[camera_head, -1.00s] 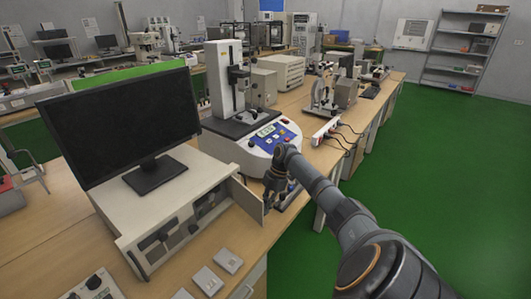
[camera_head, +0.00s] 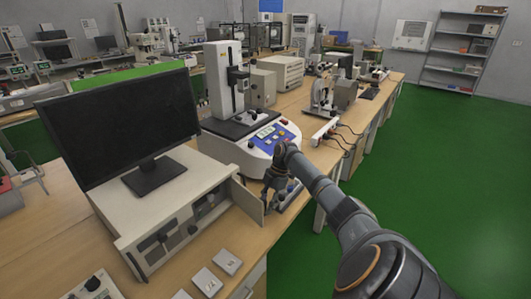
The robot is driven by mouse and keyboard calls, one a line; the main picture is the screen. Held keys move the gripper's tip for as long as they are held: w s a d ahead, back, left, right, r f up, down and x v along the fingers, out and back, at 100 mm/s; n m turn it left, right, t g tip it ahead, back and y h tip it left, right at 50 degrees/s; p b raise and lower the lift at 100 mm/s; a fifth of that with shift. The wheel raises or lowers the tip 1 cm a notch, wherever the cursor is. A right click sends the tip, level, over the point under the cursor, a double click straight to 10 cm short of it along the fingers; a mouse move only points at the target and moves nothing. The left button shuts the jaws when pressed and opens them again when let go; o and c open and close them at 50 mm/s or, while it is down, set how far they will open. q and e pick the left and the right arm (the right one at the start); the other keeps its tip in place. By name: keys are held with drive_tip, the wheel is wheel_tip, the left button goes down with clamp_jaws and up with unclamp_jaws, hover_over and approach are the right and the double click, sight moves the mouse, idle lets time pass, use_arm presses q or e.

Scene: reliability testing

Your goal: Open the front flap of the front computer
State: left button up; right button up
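The front computer (camera_head: 165,212) is a low pale case on the wooden bench, with a black monitor (camera_head: 120,128) standing on it. Its front flap (camera_head: 248,199) is swung outward at the right end of the front face and stands upright, at an angle to the case. Dark recesses and drive fronts show in the opened front. My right gripper (camera_head: 275,194) points down just right of the flap's free edge, close to it. Its fingers are small and dark, so contact and finger gap cannot be told. My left gripper is out of view.
A white testing machine with a blue control panel (camera_head: 272,137) stands just behind my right gripper. Small flat grey blocks (camera_head: 227,261) lie on the bench in front of the computer. A power strip (camera_head: 325,131) with cables lies along the bench's right edge. Green floor is clear at right.

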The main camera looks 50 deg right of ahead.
drive_tip(key=v, duration=1.1)
drive_tip(key=shift+s+a, duration=0.1)
